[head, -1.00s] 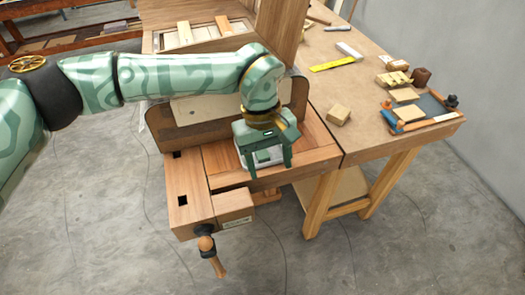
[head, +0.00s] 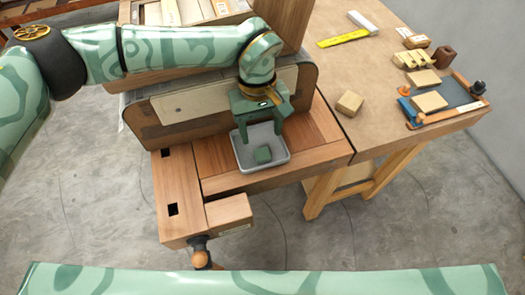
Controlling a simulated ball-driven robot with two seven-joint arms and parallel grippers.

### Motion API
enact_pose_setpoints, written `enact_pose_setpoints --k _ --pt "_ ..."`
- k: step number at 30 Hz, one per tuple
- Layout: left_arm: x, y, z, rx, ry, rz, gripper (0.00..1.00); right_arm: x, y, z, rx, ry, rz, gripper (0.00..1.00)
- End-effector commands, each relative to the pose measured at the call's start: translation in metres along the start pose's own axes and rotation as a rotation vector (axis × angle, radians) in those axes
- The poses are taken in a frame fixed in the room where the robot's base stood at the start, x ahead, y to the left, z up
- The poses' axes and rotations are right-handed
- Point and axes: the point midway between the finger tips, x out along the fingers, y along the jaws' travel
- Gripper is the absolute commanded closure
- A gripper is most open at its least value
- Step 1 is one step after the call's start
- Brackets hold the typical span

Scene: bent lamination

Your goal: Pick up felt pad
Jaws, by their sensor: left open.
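A small dark green block, which looks like the felt pad (head: 263,154), lies in a shallow grey tray (head: 246,164) on the wooden bench. My left gripper (head: 261,132) is open and empty, pointing down over the back part of the tray. Its two fingers stand apart, and the pad shows just in front of them, clear of the jaws. The exact height of the fingertips above the tray is hard to tell. My right arm crosses the bottom edge of the picture, and its gripper is out of view.
A large curved wooden form (head: 222,103) stands close behind the tray. A vise with a handle (head: 201,251) is at the bench's front left. On the right-hand table are a wooden block (head: 349,103), a yellow ruler (head: 343,40) and a blue board (head: 450,104) with tan blocks.

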Motion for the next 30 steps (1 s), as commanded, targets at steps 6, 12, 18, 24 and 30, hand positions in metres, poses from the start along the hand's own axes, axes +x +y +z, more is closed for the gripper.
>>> enact_pose_setpoints --k 6,12,18,24,30 --pt "0.022 -0.001 0.001 -0.001 -0.003 -0.001 0.42 0.002 0.001 -0.003 0.000 0.003 0.001 0.39" --pt "0.056 -0.001 0.002 0.000 -0.002 0.000 0.42 0.005 0.001 -0.005 0.000 0.006 0.001 0.39" --pt "0.065 -0.001 0.002 0.000 0.000 0.000 0.42 0.006 0.001 -0.006 0.000 0.007 0.001 0.39" --pt "0.064 -0.001 0.002 0.000 0.000 0.000 0.61 0.006 0.001 -0.006 0.000 0.008 0.001 0.39" --pt "0.064 -0.001 0.002 0.000 0.000 0.000 0.90 0.006 0.001 -0.006 0.000 0.008 0.001 0.39"
